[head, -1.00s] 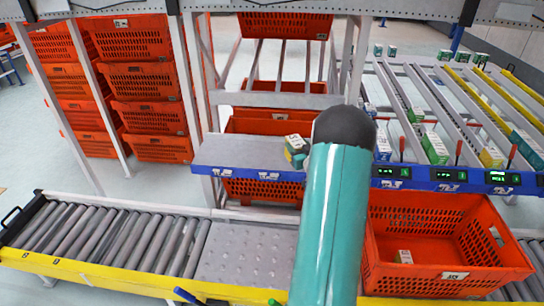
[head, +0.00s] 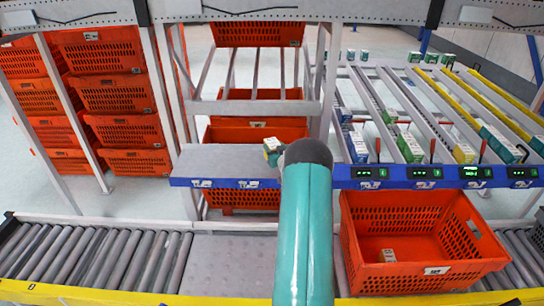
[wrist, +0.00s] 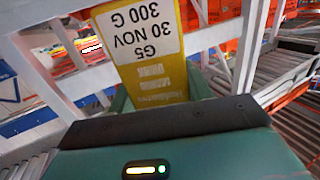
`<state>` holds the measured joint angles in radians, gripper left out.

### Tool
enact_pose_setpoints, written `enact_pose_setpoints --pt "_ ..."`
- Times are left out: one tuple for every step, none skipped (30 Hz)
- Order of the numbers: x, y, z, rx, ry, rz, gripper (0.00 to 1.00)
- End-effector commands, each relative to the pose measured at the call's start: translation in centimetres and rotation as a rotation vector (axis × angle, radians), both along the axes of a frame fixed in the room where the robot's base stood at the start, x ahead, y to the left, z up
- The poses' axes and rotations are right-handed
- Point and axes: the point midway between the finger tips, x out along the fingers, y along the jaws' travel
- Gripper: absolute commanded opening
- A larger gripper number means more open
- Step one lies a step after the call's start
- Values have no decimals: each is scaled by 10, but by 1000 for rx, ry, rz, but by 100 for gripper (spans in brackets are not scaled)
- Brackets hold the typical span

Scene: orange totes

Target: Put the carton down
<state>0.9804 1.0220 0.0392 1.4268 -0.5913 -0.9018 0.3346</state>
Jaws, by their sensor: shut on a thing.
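The carton (wrist: 145,48) is white and yellow with printed text, "G5 30 NOV 300 G", upside down in the wrist view. My gripper (wrist: 160,95) is shut on it, with green fingers at its sides. In the head view the carton (head: 272,146) shows only in part, just left of my arm's dark rounded joint, in front of or over the right part of the grey shelf (head: 215,163). My arm hides most of the gripper there. I cannot tell whether the carton touches the shelf.
An open orange tote (head: 468,262) stands on the conveyor at the right with a small carton (head: 389,256) inside. Perforated plate (head: 225,262) and rollers (head: 90,262) lie left of it. Sloped racks (head: 410,110) hold several cartons. Stacked totes (head: 120,95) stand at left.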

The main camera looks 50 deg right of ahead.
Motion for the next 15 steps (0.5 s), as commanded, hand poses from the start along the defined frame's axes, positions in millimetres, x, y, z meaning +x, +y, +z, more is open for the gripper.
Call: enact_pose_setpoints --pt "5 -1 -6 -1 -2 1 20" --pt "7 -2 -8 -1 -2 0 20" --pt "9 -3 -9 -1 -3 0 20" --pt "10 -3 -10 -1 -3 0 20" --pt "11 -3 -12 -1 -3 1 20" --pt "13 -3 -15 0 -2 1 20" --pt "15 -4 -17 -1 -3 1 20" --pt "17 -4 -20 -1 -3 1 20" --pt "16 -4 -28 1 -2 1 20" --pt "16 -4 -33 3 -1 1 20" --pt "16 -4 -37 2 -1 0 20" --pt "15 -4 -43 2 -1 0 20" --pt "15 -4 -45 0 -1 0 20" --pt "16 -4 -47 -1 -3 1 20" --pt "16 -4 -47 -3 -3 1 20"
